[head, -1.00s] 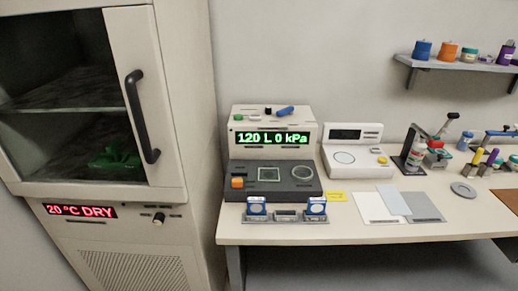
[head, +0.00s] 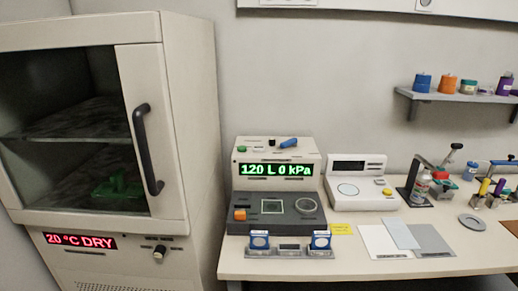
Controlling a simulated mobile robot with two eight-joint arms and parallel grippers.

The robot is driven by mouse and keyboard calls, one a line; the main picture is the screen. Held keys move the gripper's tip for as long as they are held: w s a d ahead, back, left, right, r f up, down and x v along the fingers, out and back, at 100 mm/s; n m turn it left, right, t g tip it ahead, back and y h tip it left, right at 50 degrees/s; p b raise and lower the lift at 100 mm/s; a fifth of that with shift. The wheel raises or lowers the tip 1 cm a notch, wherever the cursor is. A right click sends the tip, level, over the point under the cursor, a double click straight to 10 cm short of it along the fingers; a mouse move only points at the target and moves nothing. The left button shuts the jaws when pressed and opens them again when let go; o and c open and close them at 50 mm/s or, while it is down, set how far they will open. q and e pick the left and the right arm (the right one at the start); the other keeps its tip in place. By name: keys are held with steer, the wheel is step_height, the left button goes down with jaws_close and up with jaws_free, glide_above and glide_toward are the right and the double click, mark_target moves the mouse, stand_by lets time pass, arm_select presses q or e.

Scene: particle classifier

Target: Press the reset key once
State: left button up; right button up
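The particle classifier (head: 313,155) stands on the bench at the left end, with a cream upper part and dark front deck. Its display (head: 276,170) reads "120 L 0 kPa" in green. An orange key (head: 240,214) is at the left of the dark deck. On its top are a green button (head: 242,150), a small black knob (head: 271,142) and a blue lever (head: 289,144). Key labels are too small to read, so I cannot tell which is the reset key. Neither of my grippers is in view.
A white scale (head: 361,195) with a yellow key stands right of the classifier. Flat sheets (head: 385,241) lie to the right. A tall drying cabinet (head: 185,120) with a dark handle stands close on the left.

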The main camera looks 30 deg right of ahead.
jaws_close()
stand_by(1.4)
